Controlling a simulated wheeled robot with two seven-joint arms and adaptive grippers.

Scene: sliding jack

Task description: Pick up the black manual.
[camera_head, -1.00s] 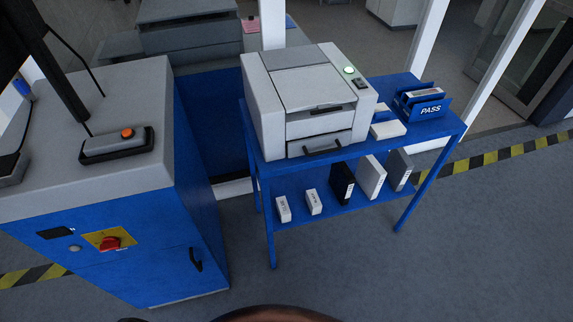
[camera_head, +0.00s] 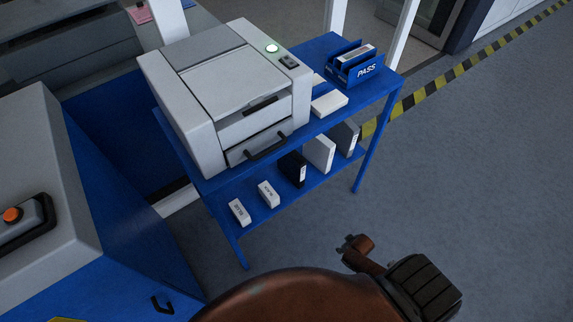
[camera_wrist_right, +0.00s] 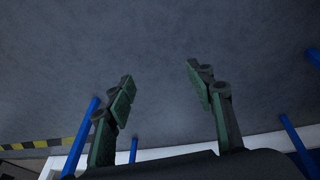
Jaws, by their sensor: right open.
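The black manual (camera_head: 292,169) stands upright on the lower shelf of the blue table (camera_head: 330,180) in the head view. It is in the row between a small white box on its left and a light grey binder on its right. Nothing touches it from my side. My right gripper (camera_wrist_right: 160,72) shows in the right wrist view with its two green fingers spread apart and nothing between them. That view shows mostly floor and blue table legs; the manual is not in it. My left gripper is in neither view.
On the shelf are white boxes (camera_head: 239,212), a light grey binder (camera_head: 319,153) and a dark grey binder (camera_head: 345,138). A printer (camera_head: 225,90) and a blue PASS tray (camera_head: 356,65) stand on top. A blue cabinet (camera_head: 120,215) is left. Floor to the right is clear.

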